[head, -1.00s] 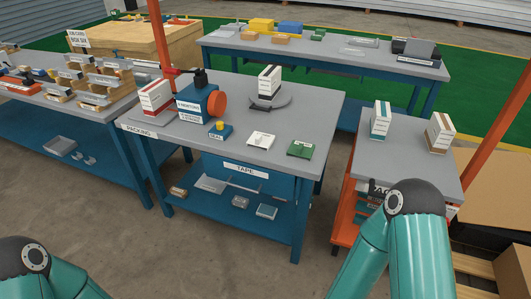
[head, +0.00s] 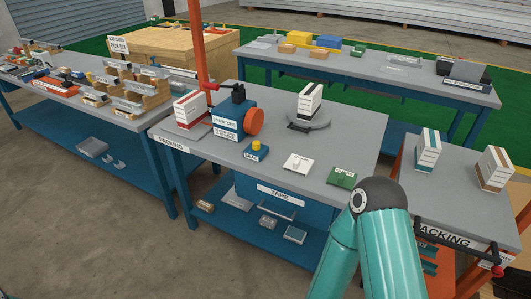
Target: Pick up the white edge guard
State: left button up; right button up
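I cannot pick out the white edge guard with certainty. A small white piece with a knob (head: 298,163) lies on the packing table (head: 345,125), between a blue block with a yellow knob (head: 256,151) and a green piece (head: 342,177). Whether it is the guard, I cannot tell. My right arm comes up from the bottom, right of centre, with only its upper links and dark joint showing. Its gripper is not in view. My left arm and gripper are not in view.
A white and red carton (head: 192,109) and a blue machine with an orange disc (head: 235,120) stand on the packing table. A carton sits on a round turntable (head: 309,118). An orange post (head: 195,45) rises there. The left table (head: 130,125) holds several parts. Floor at lower left is clear.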

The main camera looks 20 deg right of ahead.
aim_at(296, 163)
jog(key=i, duration=1.2)
jog(key=z, duration=0.55)
